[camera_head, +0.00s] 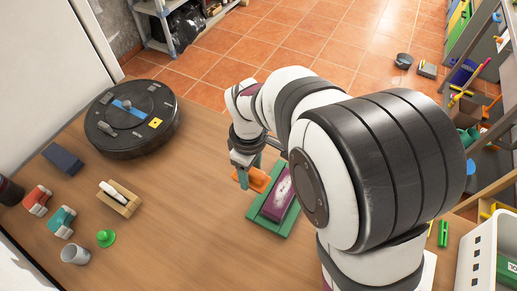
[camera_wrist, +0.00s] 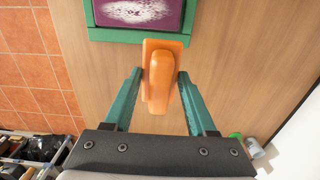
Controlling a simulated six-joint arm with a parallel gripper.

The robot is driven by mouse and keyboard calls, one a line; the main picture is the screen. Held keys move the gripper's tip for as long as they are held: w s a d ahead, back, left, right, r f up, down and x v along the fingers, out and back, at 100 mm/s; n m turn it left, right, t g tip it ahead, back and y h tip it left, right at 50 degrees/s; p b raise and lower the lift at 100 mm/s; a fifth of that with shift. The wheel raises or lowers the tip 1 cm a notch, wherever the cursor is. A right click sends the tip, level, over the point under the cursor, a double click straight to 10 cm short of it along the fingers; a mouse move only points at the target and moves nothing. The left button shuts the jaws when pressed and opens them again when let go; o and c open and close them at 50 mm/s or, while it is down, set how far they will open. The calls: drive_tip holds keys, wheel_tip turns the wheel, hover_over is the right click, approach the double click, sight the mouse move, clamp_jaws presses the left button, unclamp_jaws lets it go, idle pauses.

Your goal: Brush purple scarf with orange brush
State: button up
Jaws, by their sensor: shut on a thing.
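The orange brush (camera_head: 259,181) is held between the green fingers of my gripper (camera_head: 246,170), just left of the green tray (camera_head: 265,228). In the wrist view the brush (camera_wrist: 163,78) stands between the two fingers of my gripper (camera_wrist: 158,74). The purple scarf (camera_head: 279,197) lies flat inside the green tray and has a speckled white patch on it. In the wrist view the scarf (camera_wrist: 172,14) is partly cut off at the top edge, beyond the brush. The brush seems apart from the scarf. My arm hides some of the table to the right.
A dark blue block (camera_head: 62,158), a wooden holder (camera_head: 119,203), red (camera_head: 37,201) and teal (camera_head: 62,221) items, a green object (camera_head: 105,238) and a white cup (camera_head: 75,254) stand left. The table's middle is clear.

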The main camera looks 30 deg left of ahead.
drive_tip(key=shift+w+d+r+m, duration=0.15)
drive_tip(key=shift+w+d+m, duration=0.1)
drive_tip(key=shift+m, duration=0.35)
drive_tip(key=w+d+m, duration=0.4)
drive_tip(key=d+m, duration=0.2)
drive_tip(key=m, duration=1)
drive_tip(key=shift+d+m, duration=0.25)
drive_tip(key=shift+m, duration=0.05)
